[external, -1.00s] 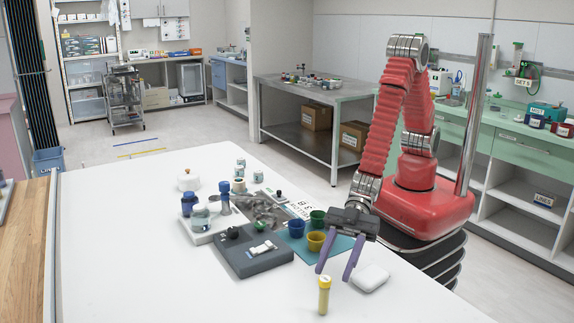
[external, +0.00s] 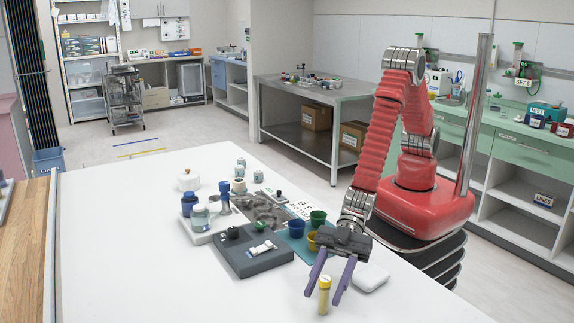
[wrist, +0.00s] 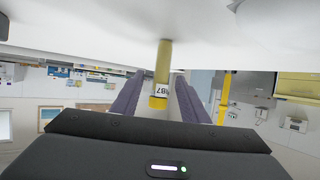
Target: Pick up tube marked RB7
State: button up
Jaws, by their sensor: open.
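The tube marked RB7 (external: 324,296) stands upright near the front edge of the white table (external: 150,270). It has a yellow cap and a pale yellow body. In the wrist view the tube (wrist: 162,75) appears upside down, with its RB7 label showing between my two purple fingers. My gripper (external: 323,297) is open, with one finger on each side of the tube. In the wrist view my gripper (wrist: 152,92) shows a gap beside the tube, and I cannot tell whether either finger touches it.
A white rounded object (external: 371,278) lies just right of my gripper. The table's left front is clear.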

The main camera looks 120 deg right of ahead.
jog(key=shift+w+a+f, duration=0.2)
jog(key=shift+w+a, duration=0.05)
jog(key=shift+w, duration=0.15)
jog(key=shift+c, duration=0.5)
grip_shut()
